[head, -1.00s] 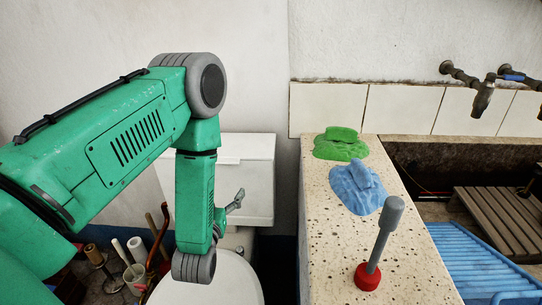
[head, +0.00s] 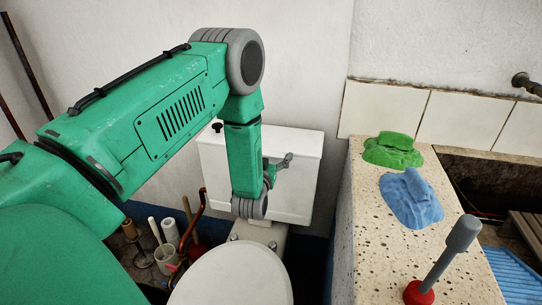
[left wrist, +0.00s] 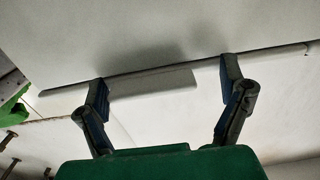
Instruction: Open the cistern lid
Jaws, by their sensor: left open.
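The white cistern (head: 308,185) stands against the wall behind the toilet in the head view. Its flat white lid (head: 300,135) lies closed along the top, as far as I can see. My left gripper (head: 288,160) is in front of the cistern's upper right part, below the lid's edge. In the left wrist view my left gripper (left wrist: 164,92) is open and empty, its two dark fingers apart. A pale surface with a dark edge line and a thin white strip lies just beyond the fingertips. I cannot tell whether they touch it. My arm hides part of the cistern.
The closed toilet seat (head: 235,275) is below my arm. A speckled stone ledge (head: 370,270) on the right holds a green cloth (head: 392,152), a blue cloth (head: 412,200) and a red-and-grey plunger (head: 450,255).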

